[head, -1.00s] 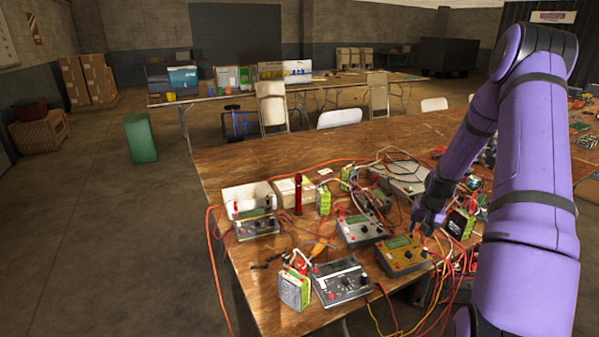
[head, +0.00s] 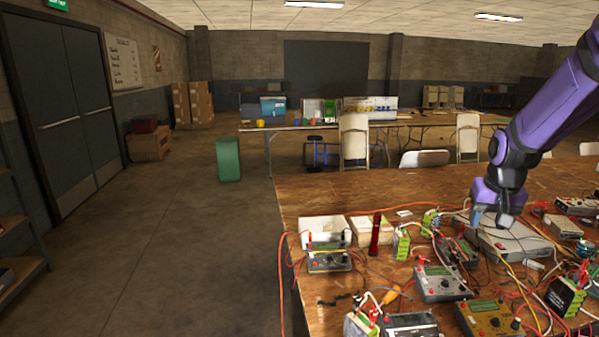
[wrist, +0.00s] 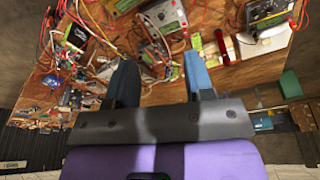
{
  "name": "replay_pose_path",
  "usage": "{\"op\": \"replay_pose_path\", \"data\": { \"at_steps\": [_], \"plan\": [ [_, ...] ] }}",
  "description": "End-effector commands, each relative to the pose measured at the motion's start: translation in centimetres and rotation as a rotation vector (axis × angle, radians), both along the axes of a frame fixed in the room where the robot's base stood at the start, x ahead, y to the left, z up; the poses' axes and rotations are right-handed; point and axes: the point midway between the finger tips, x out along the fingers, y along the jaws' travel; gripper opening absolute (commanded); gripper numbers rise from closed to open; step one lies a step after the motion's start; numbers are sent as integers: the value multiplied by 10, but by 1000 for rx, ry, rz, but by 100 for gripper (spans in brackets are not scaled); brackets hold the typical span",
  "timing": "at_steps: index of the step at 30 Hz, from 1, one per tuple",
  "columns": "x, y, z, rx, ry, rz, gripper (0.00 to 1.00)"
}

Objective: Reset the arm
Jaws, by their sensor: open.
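My purple arm comes in from the right in the head view. My gripper (head: 482,217) hangs over the wooden table near a flat grey box (head: 513,243). In the wrist view, my gripper (wrist: 160,80) shows two blue-grey fingers spread well apart with nothing between them. The table with chargers, batteries and wires lies below and beyond the fingertips. I cannot tell the exact height of the fingers above the table.
The wooden table (head: 330,190) holds several chargers, such as a grey one (head: 440,283) and a yellow one (head: 489,318), with loose wires. A red flashlight (head: 375,234) stands upright. A green bin (head: 228,159) is on the floor, left. The table's far part is mostly clear.

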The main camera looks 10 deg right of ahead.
Motion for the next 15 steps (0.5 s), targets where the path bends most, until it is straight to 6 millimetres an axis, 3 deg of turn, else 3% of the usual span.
{"op": "replay_pose_path", "data": {
  "at_steps": [1, 6, 15],
  "plan": [
    [-8, 15, 16, -11, -15, 23, 48],
    [-39, 55, 55, -33, -48, 91, 48],
    [-108, 117, 103, -51, -113, 209, 48]
  ]
}}
